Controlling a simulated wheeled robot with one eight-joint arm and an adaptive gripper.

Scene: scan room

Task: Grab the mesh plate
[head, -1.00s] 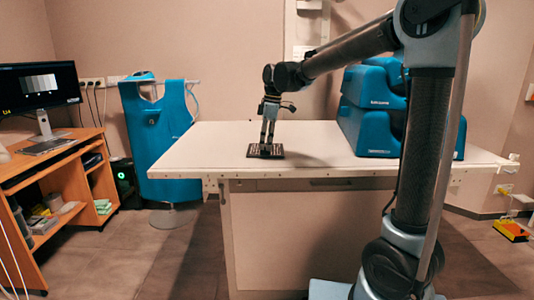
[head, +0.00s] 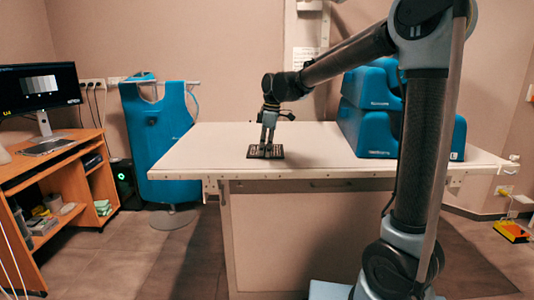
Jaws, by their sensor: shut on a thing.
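The mesh plate (head: 275,154) is a small dark flat plate with a grid pattern. It lies on the white table (head: 207,158) near its front edge, left of the table's middle. My gripper (head: 266,152) points straight down at the plate and is shut on it. The fingertips hide part of the plate. I cannot tell whether the plate is lifted off the table top.
Blue padded blocks (head: 376,133) are stacked on the table's right side, behind my arm. A blue apron (head: 160,143) hangs on a stand left of the table. A wooden desk (head: 85,153) with a monitor (head: 40,87) stands at far left. The table's left part is clear.

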